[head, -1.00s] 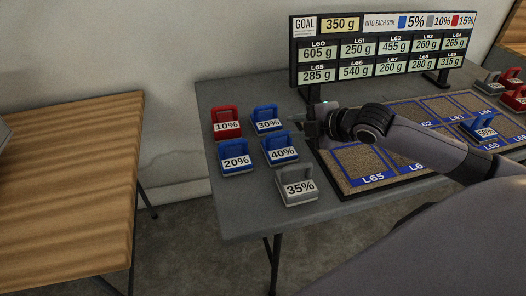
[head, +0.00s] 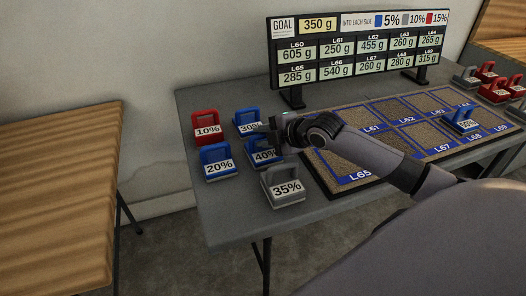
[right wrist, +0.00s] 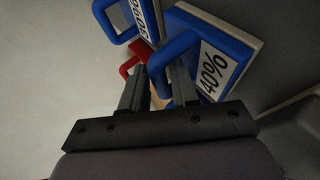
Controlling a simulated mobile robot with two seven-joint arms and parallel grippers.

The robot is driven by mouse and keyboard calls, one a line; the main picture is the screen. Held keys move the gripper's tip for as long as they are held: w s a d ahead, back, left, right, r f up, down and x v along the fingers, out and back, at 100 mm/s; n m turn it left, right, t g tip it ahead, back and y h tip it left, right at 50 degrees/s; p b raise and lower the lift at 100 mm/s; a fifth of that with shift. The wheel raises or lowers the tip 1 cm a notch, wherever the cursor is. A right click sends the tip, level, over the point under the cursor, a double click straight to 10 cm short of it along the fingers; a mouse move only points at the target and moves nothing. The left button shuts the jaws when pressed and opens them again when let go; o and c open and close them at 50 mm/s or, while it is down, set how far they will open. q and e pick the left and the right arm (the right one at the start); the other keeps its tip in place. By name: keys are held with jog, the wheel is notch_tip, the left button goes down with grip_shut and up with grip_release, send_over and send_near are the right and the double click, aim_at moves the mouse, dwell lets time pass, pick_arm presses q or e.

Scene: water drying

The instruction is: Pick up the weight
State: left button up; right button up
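Several weights with loop handles and percent labels stand on the left part of the grey table: red 10% (head: 206,127), blue 30% (head: 246,121), blue 20% (head: 216,162), blue 40% (head: 262,158) and grey 35% (head: 284,187). My right gripper (head: 273,128) is low over the 30% and 40% weights and partly hides them. My left gripper is out of view.
A goal board (head: 345,47) reading 350 g stands at the table's back. A framed mat (head: 385,112) with labelled squares carries a blue 50% weight (head: 465,119). More red and grey weights (head: 492,88) stand at the far right. A wooden table (head: 60,190) is at left.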

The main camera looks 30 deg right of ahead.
jog(key=shift+w+f, duration=0.1)
grip_shut()
jog(key=shift+r, duration=0.2)
